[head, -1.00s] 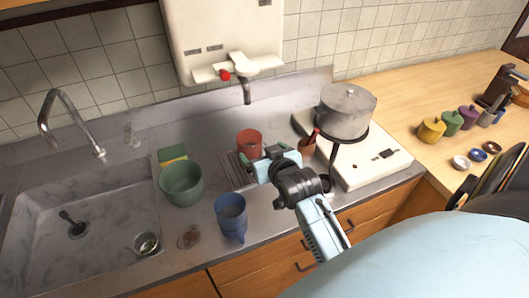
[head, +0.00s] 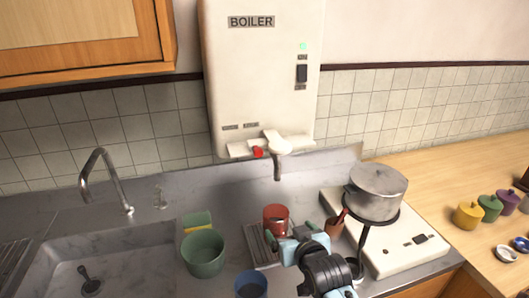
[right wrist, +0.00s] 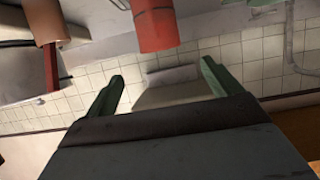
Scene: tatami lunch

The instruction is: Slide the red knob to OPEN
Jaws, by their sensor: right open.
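The red knob (head: 257,152) is on the front of the white ledge at the bottom of the boiler (head: 262,80), left of the spout. It sits below the right-hand of two small labels, too small to read. My right gripper (head: 292,238) is open and empty, low over the counter in front of the red cup and well below the knob. In the right wrist view its two green fingers (right wrist: 162,85) are spread, with a pale shape, perhaps the boiler, beyond them. The knob cannot be made out there. My left gripper is not in view.
The red cup (head: 275,217) stands close behind the gripper. Space before the boiler's lower front is open.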

